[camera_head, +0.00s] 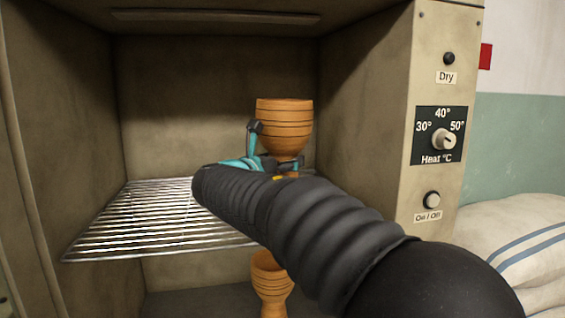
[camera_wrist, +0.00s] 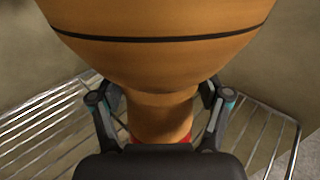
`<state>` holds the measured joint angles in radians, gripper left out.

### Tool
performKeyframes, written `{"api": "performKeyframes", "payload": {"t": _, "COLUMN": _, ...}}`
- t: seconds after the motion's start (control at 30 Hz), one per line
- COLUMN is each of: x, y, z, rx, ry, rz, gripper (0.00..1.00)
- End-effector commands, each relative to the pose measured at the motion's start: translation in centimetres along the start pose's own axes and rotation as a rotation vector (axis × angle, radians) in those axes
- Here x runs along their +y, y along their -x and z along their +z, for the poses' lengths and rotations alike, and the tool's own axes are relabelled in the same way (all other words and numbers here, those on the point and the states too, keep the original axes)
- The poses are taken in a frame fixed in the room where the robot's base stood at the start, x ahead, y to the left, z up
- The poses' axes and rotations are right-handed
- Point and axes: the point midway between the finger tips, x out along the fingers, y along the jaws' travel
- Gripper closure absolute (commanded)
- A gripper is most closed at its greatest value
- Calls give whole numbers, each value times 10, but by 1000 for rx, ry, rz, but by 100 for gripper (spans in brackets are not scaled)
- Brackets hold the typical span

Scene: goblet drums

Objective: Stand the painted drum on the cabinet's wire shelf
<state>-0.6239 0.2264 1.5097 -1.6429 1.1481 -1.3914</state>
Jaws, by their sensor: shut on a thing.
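The drum (camera_head: 284,122) is an orange-brown goblet shape with dark painted rings, held upright inside the cabinet (camera_head: 375,90), above the right part of the wire shelf (camera_head: 150,215). My gripper (camera_head: 275,160) is shut on its narrow waist, with its teal and grey fingers on either side. In the wrist view the drum's bowl (camera_wrist: 160,50) fills the top, and its waist is between the fingers (camera_wrist: 160,110). The shelf bars (camera_wrist: 45,125) show on both sides below. The drum's foot is hidden, so I cannot tell whether it touches the shelf.
A second orange-brown goblet drum (camera_head: 270,280) stands below the shelf, partly hidden by my arm. The control panel (camera_head: 438,135) with its knob is on the cabinet's right front. Striped white sacks (camera_head: 520,240) lie at the right. The shelf's left part is bare.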

Motion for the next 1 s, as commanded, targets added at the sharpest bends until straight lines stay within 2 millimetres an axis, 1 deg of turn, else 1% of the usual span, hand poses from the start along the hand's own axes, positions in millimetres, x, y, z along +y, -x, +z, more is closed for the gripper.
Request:
{"api": "performKeyframes", "payload": {"t": 0.2, "x": -1, "y": 0, "z": 2, "rx": -3, "ry": -3, "rz": 0, "gripper": 90}}
{"api": "performKeyframes", "payload": {"t": 0.37, "x": -1, "y": 0, "z": -2, "rx": -3, "ry": -3, "rz": 0, "gripper": 90}}
{"api": "performKeyframes", "payload": {"t": 0.4, "x": 0, "y": 0, "z": -3, "rx": -1, "ry": -2, "rz": 0, "gripper": 19}}
{"api": "performKeyframes", "payload": {"t": 0.47, "x": 0, "y": 0, "z": -3, "rx": -1, "ry": -2, "rz": 0, "gripper": 4}}
{"api": "performKeyframes", "payload": {"t": 0.5, "x": 0, "y": 0, "z": -3, "rx": -1, "ry": -2, "rz": 0, "gripper": 0}}
{"api": "performKeyframes", "payload": {"t": 0.8, "x": 0, "y": 0, "z": -2, "rx": -1, "ry": -1, "rz": 0, "gripper": 0}}
{"api": "performKeyframes", "payload": {"t": 0.9, "x": 0, "y": 0, "z": 2, "rx": -1, "ry": -2, "rz": 0, "gripper": 0}}
{"api": "performKeyframes", "payload": {"t": 1.0, "x": 1, "y": 11, "z": 0, "rx": -1, "ry": -1, "rz": 3, "gripper": 0}}
